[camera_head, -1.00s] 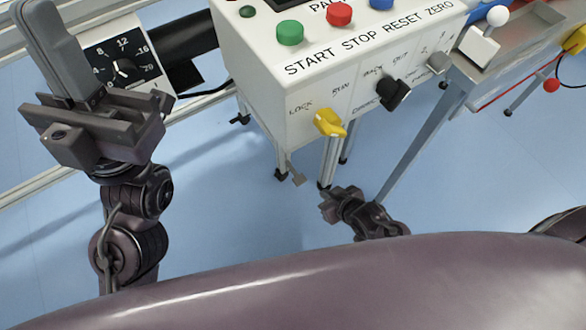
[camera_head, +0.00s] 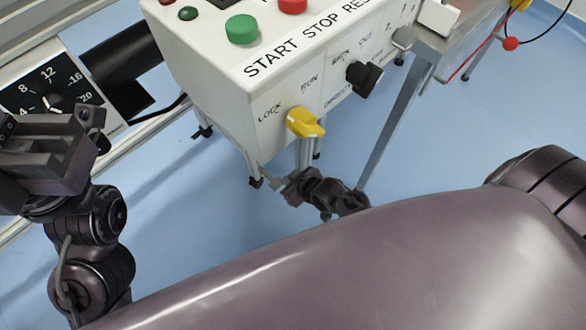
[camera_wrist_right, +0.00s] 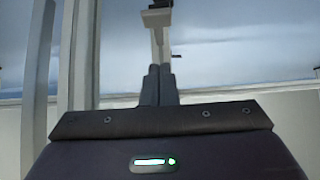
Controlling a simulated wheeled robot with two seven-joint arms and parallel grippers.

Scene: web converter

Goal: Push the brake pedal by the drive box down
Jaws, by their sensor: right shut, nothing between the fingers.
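The brake pedal (camera_head: 267,184) is a small grey plate low down under the front of the white drive box (camera_head: 262,110). In the right wrist view the pedal (camera_wrist_right: 157,18) is a pale plate on a thin stem, straight ahead of the fingertips. My right gripper (camera_head: 283,186) is low by the floor, right beside the pedal. Its two dark fingers (camera_wrist_right: 158,85) are shut together and empty. I cannot tell whether they touch the pedal. My left gripper (camera_head: 45,150) is at the left edge, high up and away from the pedal; its fingers do not show clearly.
The box has a green button (camera_head: 241,29), a yellow knob (camera_head: 305,122) and a black knob (camera_head: 364,76). A dial (camera_head: 50,95) stands at the left. A grey table leg (camera_head: 392,125) stands right of the box. The blue floor (camera_head: 170,210) is open.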

